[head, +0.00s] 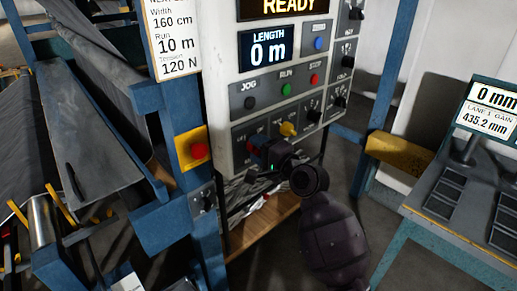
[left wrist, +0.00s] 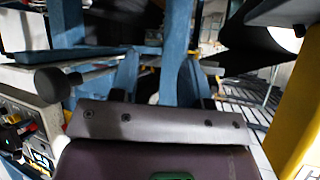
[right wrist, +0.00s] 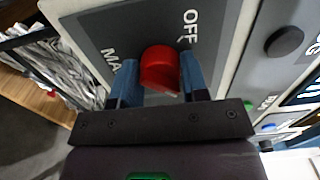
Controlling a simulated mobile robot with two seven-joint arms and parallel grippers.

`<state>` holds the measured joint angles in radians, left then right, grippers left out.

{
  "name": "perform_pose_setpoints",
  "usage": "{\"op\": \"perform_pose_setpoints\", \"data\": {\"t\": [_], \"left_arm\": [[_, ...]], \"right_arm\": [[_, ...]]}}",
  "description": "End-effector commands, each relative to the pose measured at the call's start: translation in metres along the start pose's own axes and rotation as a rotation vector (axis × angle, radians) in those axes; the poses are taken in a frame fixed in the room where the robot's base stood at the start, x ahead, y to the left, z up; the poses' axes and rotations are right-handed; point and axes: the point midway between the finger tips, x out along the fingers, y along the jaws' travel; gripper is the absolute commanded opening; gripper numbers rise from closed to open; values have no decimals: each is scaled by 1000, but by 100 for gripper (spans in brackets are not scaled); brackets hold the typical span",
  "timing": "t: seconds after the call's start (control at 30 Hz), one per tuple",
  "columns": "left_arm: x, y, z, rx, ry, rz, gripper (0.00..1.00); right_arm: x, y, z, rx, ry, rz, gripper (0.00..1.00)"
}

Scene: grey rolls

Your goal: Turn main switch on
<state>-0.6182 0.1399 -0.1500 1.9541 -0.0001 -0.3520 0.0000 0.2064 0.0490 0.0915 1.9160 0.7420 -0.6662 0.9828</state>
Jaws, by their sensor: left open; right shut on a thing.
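The main switch is a red rotary knob (right wrist: 160,68) on a dark grey plate, with "OFF" and the start of a word, "MA", printed beside it in the right wrist view. My right gripper (right wrist: 160,82) is shut on this knob, one blue finger on each side. I cannot tell which way the knob points. In the head view my right gripper (head: 258,149) is at the lower left of the control panel (head: 222,95) and hides most of the switch. My left gripper (left wrist: 162,78) is open and empty in the left wrist view, away from the panel.
A yellow knob (head: 288,129) sits just right of my right gripper. Run, stop and jog buttons are above it. A red emergency button (head: 199,150) on a yellow box is to the left. A desk (head: 440,232) with a display stands at the right.

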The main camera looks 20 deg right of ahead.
Motion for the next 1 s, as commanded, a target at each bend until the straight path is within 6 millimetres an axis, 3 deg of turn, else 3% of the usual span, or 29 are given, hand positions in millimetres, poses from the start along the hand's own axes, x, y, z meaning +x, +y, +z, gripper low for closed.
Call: {"op": "perform_pose_setpoints", "data": {"t": [0.5,0.53,0.7,1.0], "left_arm": [[0,0,0,0,0,0,43],[0,0,0,0,0,0,43],[0,0,0,0,0,0,43],[0,0,0,0,0,0,43]], "right_arm": [[0,1,0,21,0,1,17],[0,1,0,21,0,1,42],[0,0,0,20,0,1,66],[-2,0,0,18,0,0,66]]}}
